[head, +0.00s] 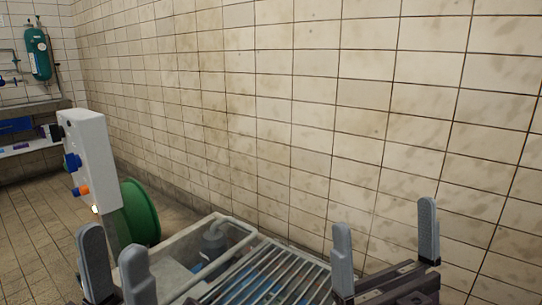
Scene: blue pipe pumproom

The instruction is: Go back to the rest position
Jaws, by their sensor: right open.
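My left gripper (112,239) is at the lower left of the head view, its two grey fingers pointing up. The fingers stand apart with a narrow gap, and I see nothing held between them. My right gripper (384,213) is at the lower right, in front of the tiled wall. Its fingers are wide apart and empty. The lower parts of both grippers are cut off by the bottom edge of the picture.
A grey basin (235,225) with a metal grate (272,275) lies between the grippers. A white control box (92,150) and a green reel (140,212) stand left. A tiled wall (290,130) runs along the right. A green cylinder (38,53) hangs at far left.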

